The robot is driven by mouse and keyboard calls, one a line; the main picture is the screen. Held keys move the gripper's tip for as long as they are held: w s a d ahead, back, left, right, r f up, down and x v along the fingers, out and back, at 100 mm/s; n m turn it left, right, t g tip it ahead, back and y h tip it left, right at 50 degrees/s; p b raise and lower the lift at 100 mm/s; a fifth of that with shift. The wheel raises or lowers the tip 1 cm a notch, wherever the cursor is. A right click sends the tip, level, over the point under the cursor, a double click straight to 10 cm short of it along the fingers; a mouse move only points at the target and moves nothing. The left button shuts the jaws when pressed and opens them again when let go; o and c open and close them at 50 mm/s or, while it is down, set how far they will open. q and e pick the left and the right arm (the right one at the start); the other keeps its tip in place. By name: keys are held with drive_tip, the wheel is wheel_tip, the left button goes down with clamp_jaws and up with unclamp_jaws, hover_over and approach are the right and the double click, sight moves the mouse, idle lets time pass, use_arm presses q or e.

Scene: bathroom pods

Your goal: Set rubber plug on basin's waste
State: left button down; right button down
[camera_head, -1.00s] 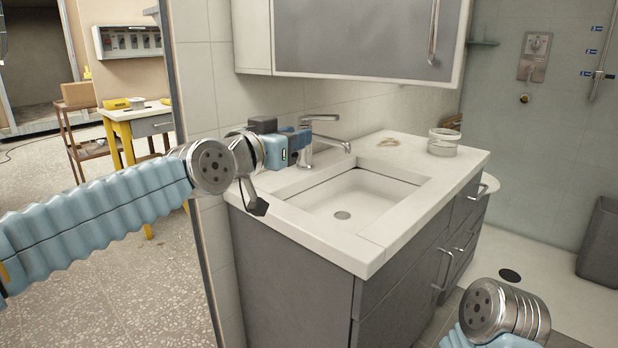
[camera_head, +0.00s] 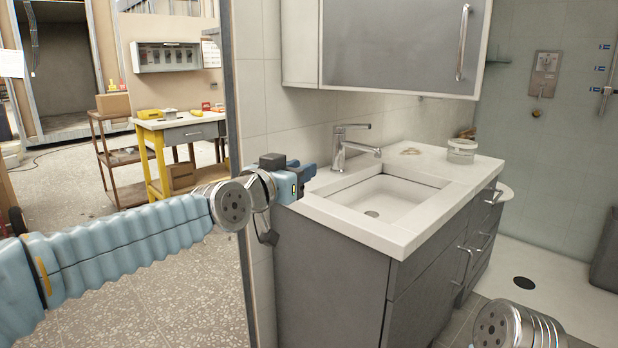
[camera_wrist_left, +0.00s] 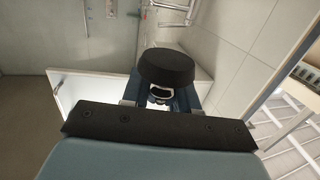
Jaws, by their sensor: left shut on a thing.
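The white basin (camera_head: 345,198) is sunk in the vanity's white countertop, with its round grey waste (camera_head: 371,213) uncovered in the bottom. My left gripper (camera_head: 306,173) is at the counter's left back corner, left of the tap and away from the waste. In the left wrist view, its blue fingers are shut on the black round rubber plug (camera_wrist_left: 168,66), whose broad face shows. In the head view I cannot make out the plug clearly at the fingers. My right gripper is out of view; only part of my right arm shows at lower right.
A chrome tap (camera_head: 352,148) stands behind the basin. A round jar (camera_head: 461,151) and a small tan item (camera_head: 411,151) are on the counter's back right. A grey cabinet (camera_head: 400,40) hangs above. A wall edge (camera_head: 243,200) stands beside my left arm.

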use_arm(q)
drive_tip(key=w+a+f+n+t+y, duration=0.15)
drive_tip(key=a+f, duration=0.25)
drive_tip(key=f, duration=0.5)
drive_tip(key=w+a+f+n+y, duration=0.1)
drive_tip(key=a+f+n+y, duration=0.15)
drive_tip(key=a+f, duration=0.45)
drive_tip(key=w+a+f+n+t+y, duration=0.1)
drive_tip(key=a+f+y, duration=0.15)
drive_tip(key=f, duration=0.85)
drive_tip(key=s+a+f+n+y, duration=0.1)
drive_tip(key=s+a+f+y, duration=0.1)
drive_tip(key=s+a+f, duration=0.2)
wheel_tip(320, 180, down, 3)
drive_tip(key=shift+s+a+r, duration=0.2)
drive_tip(key=shift+s+a, duration=0.05)
drive_tip(key=shift+a, duration=0.05)
